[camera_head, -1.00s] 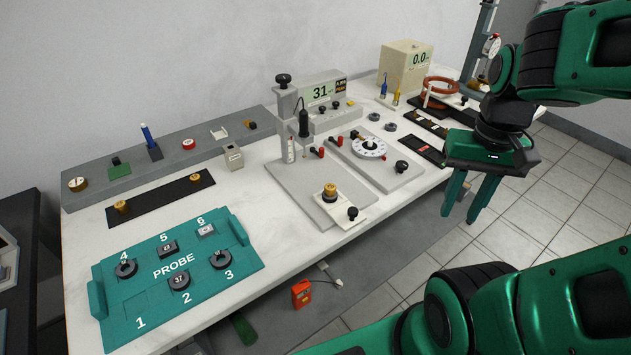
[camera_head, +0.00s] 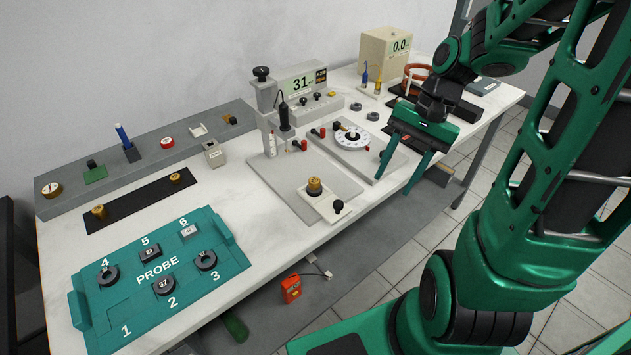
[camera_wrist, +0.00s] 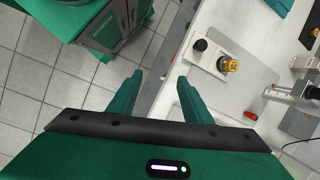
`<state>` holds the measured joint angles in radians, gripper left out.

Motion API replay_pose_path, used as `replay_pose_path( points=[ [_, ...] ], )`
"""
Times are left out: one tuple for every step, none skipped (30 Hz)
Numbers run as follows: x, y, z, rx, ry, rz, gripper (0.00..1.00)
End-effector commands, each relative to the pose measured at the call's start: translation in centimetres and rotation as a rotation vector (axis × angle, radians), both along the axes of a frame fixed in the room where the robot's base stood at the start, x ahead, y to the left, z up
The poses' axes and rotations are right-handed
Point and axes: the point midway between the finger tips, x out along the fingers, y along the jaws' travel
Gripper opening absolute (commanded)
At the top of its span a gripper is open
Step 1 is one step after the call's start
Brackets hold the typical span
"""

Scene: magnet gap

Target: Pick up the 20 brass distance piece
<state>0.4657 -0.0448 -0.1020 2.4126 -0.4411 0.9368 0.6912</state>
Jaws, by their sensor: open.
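Several brass pieces are in the head view, and I cannot read a 20 on any of them. Two brass distance pieces, a nearer one (camera_head: 98,211) and a farther one (camera_head: 176,179), stand on a black strip at the left. Another brass piece (camera_head: 314,186) sits on a white plate at the middle; it also shows in the wrist view (camera_wrist: 229,65). My gripper (camera_head: 397,183) is open and empty, fingers pointing down, near the bench's front edge, right of that plate. In the wrist view its fingers (camera_wrist: 160,77) are apart with nothing between them.
A teal numbered PROBE tray (camera_head: 225,265) lies at the bench's front left. A grey stand (camera_head: 268,125) with a black probe and a dial plate (camera_head: 350,136) rise mid-bench. A grey back shelf (camera_head: 70,205) holds small parts.

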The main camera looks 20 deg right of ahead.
Motion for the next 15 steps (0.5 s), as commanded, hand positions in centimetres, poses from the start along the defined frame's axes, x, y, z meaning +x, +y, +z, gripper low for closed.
replay_pose_path(
  points=[
    [1.0, 0.2, -0.8, 0.046, 0.022, -0.042, 0.45],
    [1.6, 0.5, -1.1, 0.075, 0.033, -0.067, 0.45],
    [2.4, 0.9, -1.5, 0.114, 0.047, -0.103, 0.45],
    [3.0, 1.1, -1.8, 0.144, 0.059, -0.129, 0.45],
    [3.6, 1.3, -2.1, 0.175, 0.072, -0.155, 0.45],
    [4.3, 1.7, -2.5, 0.218, 0.089, -0.190, 0.45],
    [4.9, 1.9, -2.7, 0.251, 0.102, -0.217, 0.45],
    [5.4, 2.1, -2.9, 0.284, 0.117, -0.245, 0.45],
    [6.0, 2.3, -3.1, 0.331, 0.138, -0.280, 0.45],
    [6.5, 2.5, -3.3, 0.365, 0.153, -0.307, 0.45],
    [7.0, 2.6, -3.4, 0.402, 0.168, -0.334, 0.45],
    [7.6, 2.8, -3.5, 0.451, 0.192, -0.368, 0.45],
    [8.0, 2.9, -3.6, 0.486, 0.209, -0.393, 0.45],
    [8.3, 3.0, -3.6, 0.522, 0.226, -0.416, 0.45],
    [8.8, 3.0, -3.6, 0.568, 0.249, -0.448, 0.45]
  ],
)
